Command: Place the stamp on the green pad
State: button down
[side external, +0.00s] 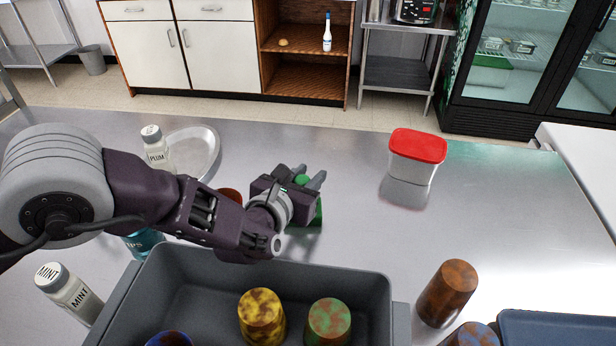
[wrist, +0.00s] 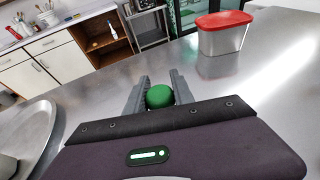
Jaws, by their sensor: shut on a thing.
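My gripper (side external: 311,180) is low over the steel counter, its fingers shut on a round green knob (side external: 302,180), which looks like the top of the stamp. In the wrist view the knob (wrist: 159,96) sits between the two fingers; the part below it is hidden. A green patch (side external: 318,214) shows just under and beside my gripper in the side view. I cannot tell whether it is the green pad or part of the stamp, nor whether the stamp touches anything below.
A grey bin (side external: 222,262) with several cups stands in front, and a brown cup (side external: 447,293) is to its right. A red-lidded container (side external: 415,157) stands at back right. A round tray (side external: 212,150) and a PLUM bottle (side external: 155,147) are behind my arm.

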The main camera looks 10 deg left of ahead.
jog(key=shift+f, duration=0.1)
jog(key=c, duration=1.1)
grip_release()
jog(key=shift+f, duration=0.1)
jog(key=v, duration=0.7)
jog(key=shift+s+r, duration=0.25)
